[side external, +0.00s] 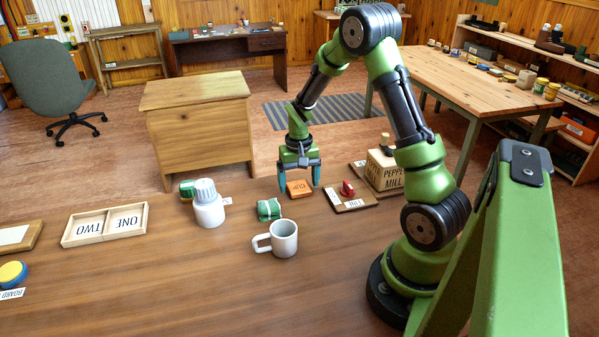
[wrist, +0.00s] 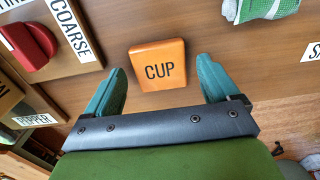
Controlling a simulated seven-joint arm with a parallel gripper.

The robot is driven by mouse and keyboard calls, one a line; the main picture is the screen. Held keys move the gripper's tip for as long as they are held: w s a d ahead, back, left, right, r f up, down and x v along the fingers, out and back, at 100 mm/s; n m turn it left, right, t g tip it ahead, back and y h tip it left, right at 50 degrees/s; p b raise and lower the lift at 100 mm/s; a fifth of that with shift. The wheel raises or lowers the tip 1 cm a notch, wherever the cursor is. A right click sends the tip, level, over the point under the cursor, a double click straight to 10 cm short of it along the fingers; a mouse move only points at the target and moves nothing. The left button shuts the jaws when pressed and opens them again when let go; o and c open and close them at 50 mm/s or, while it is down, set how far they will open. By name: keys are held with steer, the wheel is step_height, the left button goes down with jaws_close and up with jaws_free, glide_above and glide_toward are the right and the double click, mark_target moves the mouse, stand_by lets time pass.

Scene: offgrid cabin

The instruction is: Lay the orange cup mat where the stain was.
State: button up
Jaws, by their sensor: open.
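The orange cup mat (side external: 299,188) is a small square lying flat on the wooden table, and its top reads CUP. In the wrist view the mat (wrist: 158,66) lies between and just beyond the fingertips, with wood showing on both sides. My gripper (side external: 300,184) is open and low over the table at the mat, fingers pointing down; in the wrist view its teal fingers (wrist: 163,82) are wide apart and hold nothing. A white mug (side external: 284,239) stands upright nearer the camera. No stain can be made out on the table.
A folded green-and-white cloth (side external: 269,209) lies left of the mat. A white bottle (side external: 208,205) and a tray marked ONE and TWO (side external: 104,224) are farther left. A board with a red knob (side external: 349,190) and a pepper mill box (side external: 383,172) stand right. The front middle table is clear.

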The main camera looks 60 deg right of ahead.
mark_target(299, 187)
step_height(299, 187, up, 11)
steer(key=s+a+r+n+t, duration=0.1)
steer(key=s+a+r+t, duration=0.1)
steer(key=a, duration=0.5)
steer(key=s+a+r+n+t+y, duration=0.1)
steer(key=s+a+r+n+t, duration=0.1)
steer(key=s+a+r, duration=0.3)
steer(key=s+a+r+n+t+y, duration=0.1)
steer(key=s+a+r+n+t, duration=0.1)
steer(key=a, duration=0.8)
step_height(299, 187, up, 3)
steer(key=shift+s+r+t, duration=0.15)
steer(key=shift+s+t, duration=0.45)
steer(key=shift+s, duration=0.65)
